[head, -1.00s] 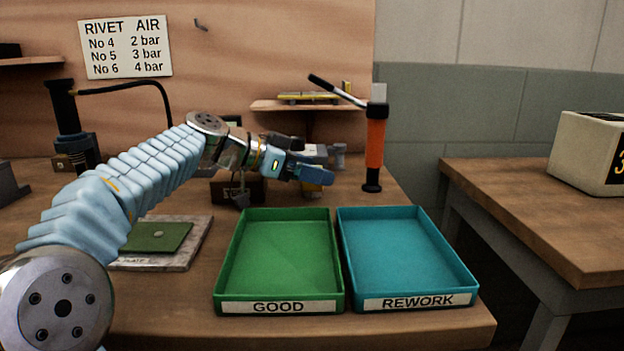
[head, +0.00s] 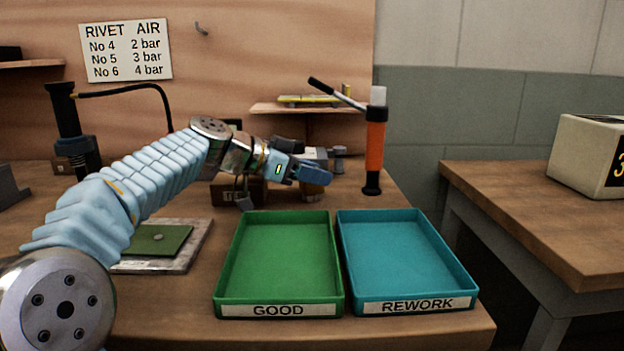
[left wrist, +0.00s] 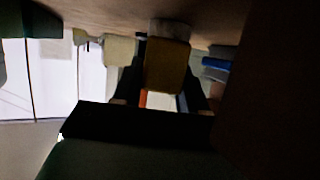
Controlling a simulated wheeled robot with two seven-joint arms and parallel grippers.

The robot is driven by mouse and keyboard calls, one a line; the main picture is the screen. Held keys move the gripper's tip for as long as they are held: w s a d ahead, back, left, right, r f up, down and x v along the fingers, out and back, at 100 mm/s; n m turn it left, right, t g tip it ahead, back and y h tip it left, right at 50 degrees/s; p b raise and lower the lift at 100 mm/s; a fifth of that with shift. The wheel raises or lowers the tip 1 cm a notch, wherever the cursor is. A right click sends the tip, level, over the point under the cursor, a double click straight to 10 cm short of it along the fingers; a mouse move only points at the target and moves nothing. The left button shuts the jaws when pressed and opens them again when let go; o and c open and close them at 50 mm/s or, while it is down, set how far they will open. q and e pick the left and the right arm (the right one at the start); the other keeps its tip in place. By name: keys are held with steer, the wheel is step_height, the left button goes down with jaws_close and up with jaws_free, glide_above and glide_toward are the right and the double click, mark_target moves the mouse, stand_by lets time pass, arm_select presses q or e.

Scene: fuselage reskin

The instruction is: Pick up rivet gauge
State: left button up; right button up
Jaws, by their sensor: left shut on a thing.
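My left gripper (head: 312,174) is over the back of the workbench, behind the green GOOD tray. It is shut on a small yellow-brown block, which appears to be the rivet gauge (head: 314,188). In the left wrist view the block (left wrist: 167,66) sits between the two dark fingers, with a grey piece at its end. In the head view the blue fingers hide much of it, and I cannot tell whether it is clear of the surface below. My right gripper is not in view.
The green GOOD tray (head: 237,262) and teal REWORK tray (head: 455,262) stand empty in front. An orange tool (head: 375,150) stands upright right of the gripper. A shelf (head: 300,108) with a yellow item is behind. A plate with a green sheet (head: 160,240) lies left.

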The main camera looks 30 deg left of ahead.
arm_select(q)
steer(key=shift+r, duration=0.45)
steer(key=s+d+r, duration=0.4)
steer(key=s+r, duration=0.8)
steer(key=s, duration=0.1)
steer(key=shift+s, duration=0.2)
